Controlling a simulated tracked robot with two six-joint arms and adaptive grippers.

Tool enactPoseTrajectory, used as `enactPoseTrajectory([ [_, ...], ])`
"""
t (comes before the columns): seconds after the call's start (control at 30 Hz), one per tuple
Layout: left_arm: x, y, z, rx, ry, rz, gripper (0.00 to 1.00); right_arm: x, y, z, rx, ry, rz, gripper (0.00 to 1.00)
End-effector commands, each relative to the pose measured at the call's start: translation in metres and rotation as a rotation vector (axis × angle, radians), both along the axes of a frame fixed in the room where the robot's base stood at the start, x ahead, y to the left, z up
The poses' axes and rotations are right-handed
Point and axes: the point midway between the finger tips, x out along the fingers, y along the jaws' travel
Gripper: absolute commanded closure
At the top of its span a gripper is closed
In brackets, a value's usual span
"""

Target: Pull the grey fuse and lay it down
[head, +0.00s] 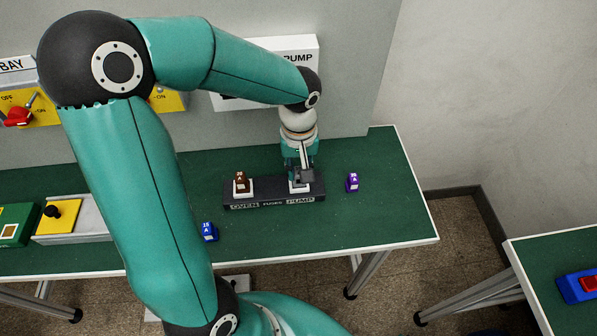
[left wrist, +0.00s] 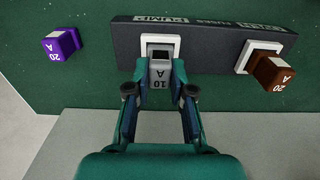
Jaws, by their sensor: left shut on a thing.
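The grey fuse (left wrist: 160,74), marked 10 A, is between the fingers of my left gripper (left wrist: 159,82), which is shut on it. The fuse is at the white PUMP socket (left wrist: 174,43) of the dark fuse block (left wrist: 210,40). A dark patch shows between fuse and socket; I cannot tell how deep the fuse sits. In the head view my left gripper (head: 301,178) points down over the right end of the fuse block (head: 265,197) and hides most of the grey fuse. My right gripper is not in view.
A brown fuse (head: 241,182) stands in the OVEN socket. A purple fuse (head: 352,182) is right of the block and a blue fuse (head: 208,231) in front of it. The green bench top (head: 350,225) is clear at the front right. A PUMP box (head: 285,50) is on the wall behind.

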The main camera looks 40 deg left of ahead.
Motion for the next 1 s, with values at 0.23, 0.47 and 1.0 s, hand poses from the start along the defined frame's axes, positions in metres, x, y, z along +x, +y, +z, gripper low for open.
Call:
enactPoseTrajectory([
  [0.23,0.0,0.0,0.0,-0.001,-0.001,0.0,1.0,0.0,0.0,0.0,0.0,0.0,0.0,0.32],
  [0.47,0.0,0.0,0.003,-0.001,-0.001,0.0,1.0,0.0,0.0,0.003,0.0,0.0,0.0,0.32],
  [1.0,0.001,-0.001,0.025,0.0,-0.001,-0.001,1.0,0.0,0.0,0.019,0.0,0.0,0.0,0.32],
])
